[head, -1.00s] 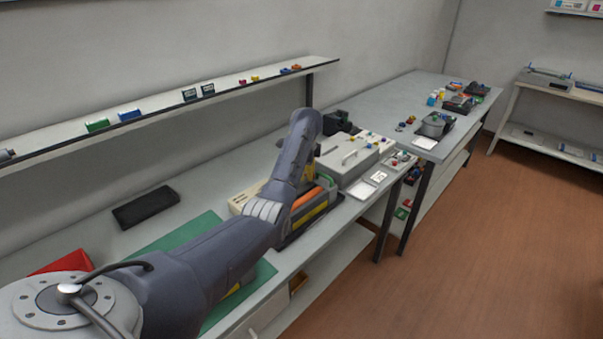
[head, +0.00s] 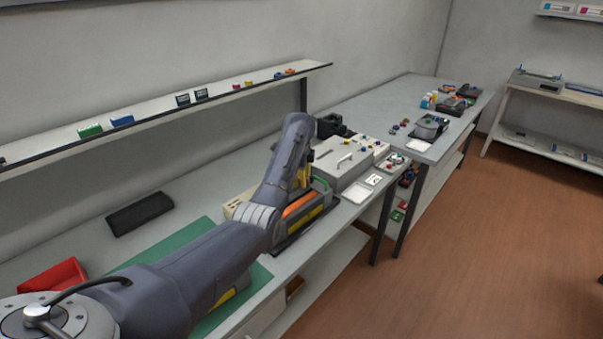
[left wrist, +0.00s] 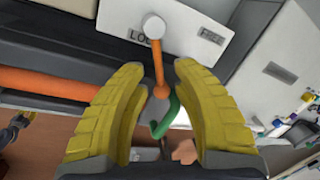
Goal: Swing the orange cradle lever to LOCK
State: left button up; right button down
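The orange cradle lever (left wrist: 158,62) shows in the left wrist view as a thin orange rod with a pale round knob at its upper end. In the head view my left arm hides most of the cradle (head: 318,212); the lever is not discernible there.
An orange cylinder (left wrist: 50,80) lies left of the fingers, and a green curved part (left wrist: 166,116) shows between them. A grey box with a handle (head: 343,164) stands just beyond the cradle. A green mat (head: 190,240) and a black block (head: 140,213) lie nearer on the bench.

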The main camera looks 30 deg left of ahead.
pick_arm(q)
notch_tip(320, 180, up, 12)
jog(key=s, duration=0.2)
jog(key=shift+s+d+f, duration=0.15)
jog(key=shift+d+f, duration=0.05)
jog(key=shift+d, duration=0.15)
jog(key=shift+c, duration=0.2)
jog(key=r, duration=0.4)
jog(key=shift+s+a+r, duration=0.25)
jog(key=shift+s, duration=0.15)
jog(key=shift+c, duration=0.3)
jog(key=w+f, duration=0.1)
jog(key=f, duration=0.4)
jog(key=w+a+f, duration=0.1)
jog(key=f, duration=0.5)
jog(key=w+f, duration=0.1)
jog(key=f, duration=0.4)
jog(key=shift+a+f, duration=0.15)
jog(key=shift+s, duration=0.1)
jog(key=shift+c, duration=0.2)
grip_shut()
